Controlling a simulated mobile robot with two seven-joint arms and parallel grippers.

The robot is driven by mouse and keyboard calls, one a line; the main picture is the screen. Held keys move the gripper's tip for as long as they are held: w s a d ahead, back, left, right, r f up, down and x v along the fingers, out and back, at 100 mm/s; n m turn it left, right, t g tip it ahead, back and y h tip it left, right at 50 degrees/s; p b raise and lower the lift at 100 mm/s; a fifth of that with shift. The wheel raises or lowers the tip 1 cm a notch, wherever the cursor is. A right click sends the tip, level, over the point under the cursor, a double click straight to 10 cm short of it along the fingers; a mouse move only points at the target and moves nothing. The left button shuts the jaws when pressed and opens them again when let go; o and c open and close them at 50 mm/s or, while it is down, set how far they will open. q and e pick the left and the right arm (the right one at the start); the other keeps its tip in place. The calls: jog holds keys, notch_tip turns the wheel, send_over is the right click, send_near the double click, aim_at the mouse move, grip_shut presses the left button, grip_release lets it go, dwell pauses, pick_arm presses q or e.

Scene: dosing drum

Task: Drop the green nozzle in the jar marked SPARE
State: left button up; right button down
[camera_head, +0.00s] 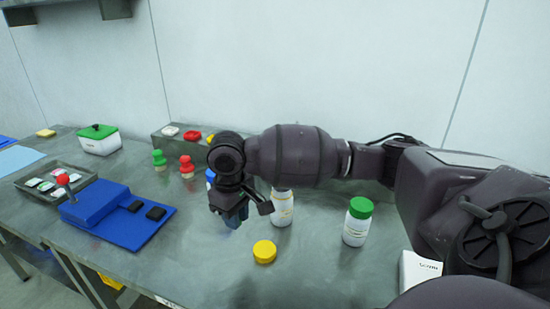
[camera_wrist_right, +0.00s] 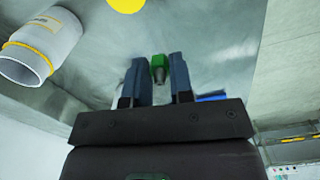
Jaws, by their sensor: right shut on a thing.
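My right gripper (camera_head: 235,215) hangs above the middle of the table, fingers down. In the wrist view the gripper (camera_wrist_right: 160,75) is shut on the green nozzle (camera_wrist_right: 157,66), a small green piece with a dark tip between the fingers. The nozzle is hidden in the head view. A white jar without a lid (camera_head: 283,209) stands just right of the gripper, partly covered by my arm; its open mouth shows in the wrist view (camera_wrist_right: 22,64). Another white jar (camera_head: 355,232) has a green lid (camera_head: 361,207). The jar labels are too small to read. My left gripper is out of view.
A yellow lid (camera_head: 264,252) lies on the table in front of the open jar. Green (camera_head: 158,158) and red (camera_head: 186,166) knobbed pieces stand behind the blue fixture (camera_head: 100,208). A grey tray (camera_head: 30,175) and green-lidded box (camera_head: 99,142) are at left.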

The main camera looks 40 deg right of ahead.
jog(key=w+d+r+n, duration=0.1)
jog(key=d+r+n, duration=0.25)
jog(key=d, duration=0.45)
jog(key=w+d+r+n, duration=0.2)
jog(key=d+r+n, duration=0.15)
jog(key=d, duration=0.45)
pick_arm(q)
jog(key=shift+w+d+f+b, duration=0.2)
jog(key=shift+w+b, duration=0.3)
jog(key=shift+b, duration=0.3)
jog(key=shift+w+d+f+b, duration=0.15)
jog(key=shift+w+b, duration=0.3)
jog(key=shift+b, duration=0.3)
pick_arm(e)
jog(key=shift+n, duration=0.4)
jog(key=shift+s+d+f, duration=0.1)
jog(key=shift+d+f, duration=0.1)
jog(key=shift+f, duration=1.25)
jog(key=shift+s+d+f, duration=0.1)
jog(key=shift+d+f, duration=0.1)
jog(key=shift+f, duration=1.25)
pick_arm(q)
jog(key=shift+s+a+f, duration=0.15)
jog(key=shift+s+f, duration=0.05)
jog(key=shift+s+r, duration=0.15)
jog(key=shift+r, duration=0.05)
